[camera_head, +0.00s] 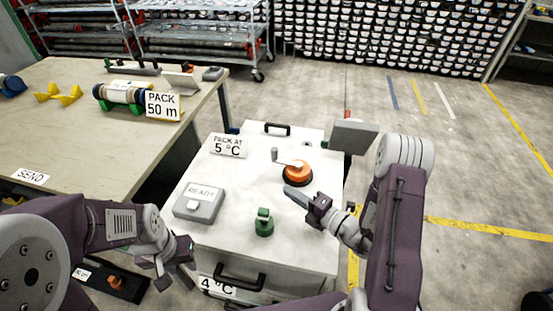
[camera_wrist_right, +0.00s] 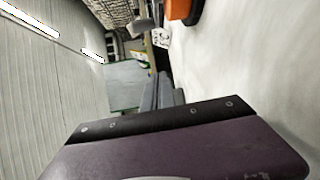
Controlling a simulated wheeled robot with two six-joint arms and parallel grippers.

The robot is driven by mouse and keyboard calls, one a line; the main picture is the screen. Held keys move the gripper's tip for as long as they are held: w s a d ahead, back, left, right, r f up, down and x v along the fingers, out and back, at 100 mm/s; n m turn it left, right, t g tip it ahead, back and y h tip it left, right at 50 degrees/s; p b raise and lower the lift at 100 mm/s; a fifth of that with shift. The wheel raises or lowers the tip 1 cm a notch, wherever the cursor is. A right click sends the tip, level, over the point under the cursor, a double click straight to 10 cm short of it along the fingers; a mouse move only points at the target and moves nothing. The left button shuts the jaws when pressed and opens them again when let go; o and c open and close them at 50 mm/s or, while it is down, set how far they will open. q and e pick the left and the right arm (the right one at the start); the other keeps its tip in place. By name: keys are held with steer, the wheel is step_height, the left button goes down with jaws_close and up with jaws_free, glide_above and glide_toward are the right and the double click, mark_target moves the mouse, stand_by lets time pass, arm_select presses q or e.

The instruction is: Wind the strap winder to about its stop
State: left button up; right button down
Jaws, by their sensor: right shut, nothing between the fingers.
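The strap winder (camera_head: 298,174) is a round orange drum on a dark base, standing on the white top of the chest. Its grey crank (camera_head: 286,160) points to the upper left and ends in an upright knob (camera_head: 274,154). In the right wrist view part of the orange drum (camera_wrist_right: 180,10) shows at the top edge. My right gripper (camera_head: 288,191) is shut and empty, its fingertips just in front of the winder's base; whether they touch it I cannot tell. My left gripper (camera_head: 180,274) hangs low at the chest's front left, away from the winder; its finger gap is unclear.
On the chest top (camera_head: 240,180) stand a grey READY box (camera_head: 199,204), a green object (camera_head: 264,222) and a "PACK AT 5 °C" sign (camera_head: 228,146). A grey box-like panel (camera_head: 353,135) rises at the right edge. A wooden table (camera_head: 75,135) with a "PACK 50 m" sign (camera_head: 163,106) stands left.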

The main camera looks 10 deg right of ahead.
steer(key=shift+s+d+r+m+t+h, duration=0.1)
steer(key=shift+d+r+m+t+h, duration=0.1)
steer(key=shift+d+m+t, duration=0.25)
steer(key=shift+d+r+m+t+h, duration=0.2)
steer(key=shift+d+m+t, duration=0.05)
steer(key=shift+d+m, duration=0.25)
steer(key=shift+s+d+r+t, duration=0.25)
steer(key=shift+r+t, duration=0.05)
steer(key=shift+r, duration=0.1)
steer(key=x, duration=1)
steer(key=shift+w+a+f, duration=0.1)
steer(key=shift+w, duration=0.15)
steer(key=w, duration=0.1)
steer(key=w+d, duration=0.1)
steer(key=shift+w, duration=0.25)
steer(key=shift+w+d, duration=0.15)
steer(key=shift+w, duration=0.35)
